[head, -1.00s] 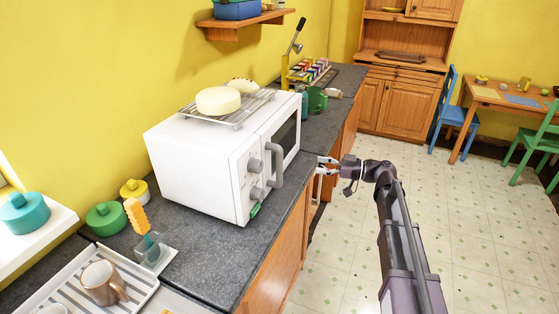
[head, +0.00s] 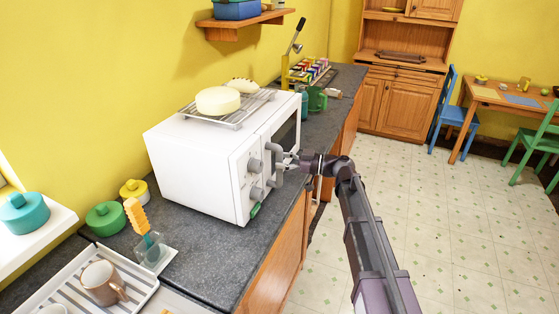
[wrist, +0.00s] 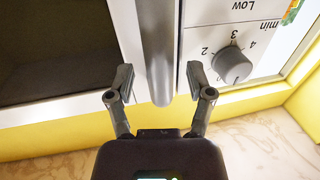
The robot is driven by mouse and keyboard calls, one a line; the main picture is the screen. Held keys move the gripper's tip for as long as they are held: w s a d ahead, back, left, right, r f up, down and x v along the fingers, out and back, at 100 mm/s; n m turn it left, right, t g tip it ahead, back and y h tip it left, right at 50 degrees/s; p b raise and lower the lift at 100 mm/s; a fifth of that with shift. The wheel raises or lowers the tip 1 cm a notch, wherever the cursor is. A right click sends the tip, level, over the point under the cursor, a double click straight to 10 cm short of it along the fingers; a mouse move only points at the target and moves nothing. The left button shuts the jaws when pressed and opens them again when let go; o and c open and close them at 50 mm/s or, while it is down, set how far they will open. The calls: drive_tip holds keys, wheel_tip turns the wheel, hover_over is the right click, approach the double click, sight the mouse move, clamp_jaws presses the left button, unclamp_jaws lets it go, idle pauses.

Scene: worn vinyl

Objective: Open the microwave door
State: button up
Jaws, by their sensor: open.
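The white microwave (head: 200,165) stands on the grey counter with its door facing right; the door looks shut. Its grey vertical handle (head: 277,165) is on the door, beside the knobs. My gripper (head: 277,153) is at the handle in the head view. In the wrist view the handle (wrist: 155,50) runs down between the two open fingers of my gripper (wrist: 158,85). Gaps show on both sides of the handle, and I cannot tell how deep it sits between them. A grey knob (wrist: 232,65) is just right of the right finger.
A wire rack (head: 240,112) with a round cheese (head: 218,100) lies on top of the microwave. The floor (head: 440,210) right of the counter is clear.

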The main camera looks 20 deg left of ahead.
drive_tip(key=shift+a, duration=0.55)
clamp_jaws()
drive_tip(key=shift+s+d, duration=0.15)
